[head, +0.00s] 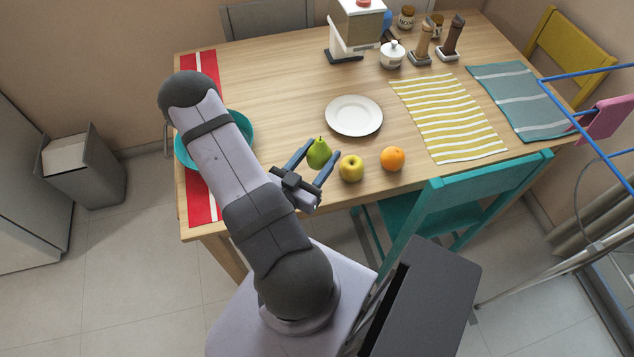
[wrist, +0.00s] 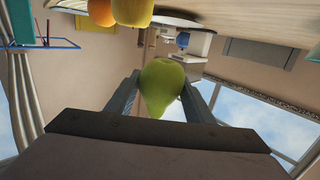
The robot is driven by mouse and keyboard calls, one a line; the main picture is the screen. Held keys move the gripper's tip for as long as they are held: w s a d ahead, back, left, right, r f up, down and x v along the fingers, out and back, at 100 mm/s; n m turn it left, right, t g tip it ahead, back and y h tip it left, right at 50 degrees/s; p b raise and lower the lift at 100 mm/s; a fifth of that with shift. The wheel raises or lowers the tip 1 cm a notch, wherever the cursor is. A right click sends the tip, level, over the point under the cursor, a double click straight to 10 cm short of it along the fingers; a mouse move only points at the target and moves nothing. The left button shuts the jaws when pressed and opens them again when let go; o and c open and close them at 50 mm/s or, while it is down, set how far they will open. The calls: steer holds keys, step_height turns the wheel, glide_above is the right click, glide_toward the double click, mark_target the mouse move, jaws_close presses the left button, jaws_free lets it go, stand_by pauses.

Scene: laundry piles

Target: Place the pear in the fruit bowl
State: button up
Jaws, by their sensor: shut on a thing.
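A green pear (head: 319,154) is held between the blue-grey fingers of my gripper (head: 318,161) near the table's front edge. In the wrist view the pear (wrist: 162,86) sits between both fingers of my gripper (wrist: 161,92). I cannot tell from the head view whether the pear touches the table. A teal bowl (head: 246,127), likely the fruit bowl, stands on the red runner at the table's left end. My arm hides most of the bowl's inside, so I cannot tell what it holds.
A yellow apple (head: 351,168) lies just right of my gripper, with an orange (head: 393,158) beyond it. A white plate (head: 354,115) lies behind them. A teal chair (head: 460,195) stands at the front edge. The wooden table (head: 270,90) is clear between bowl and plate.

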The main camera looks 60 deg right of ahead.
mark_target(317, 168)
steer(key=shift+w+r, duration=0.2)
steer(key=shift+w, duration=0.05)
steer(key=shift+f, duration=0.1)
step_height(317, 168, down, 5)
steer(key=b, duration=0.3)
steer(key=shift+f, duration=0.35)
steer(key=shift+f, duration=0.1)
steer(key=shift+f+p, duration=0.3)
steer(key=shift+f, duration=1.5)
steer(key=shift+f, duration=0.1)
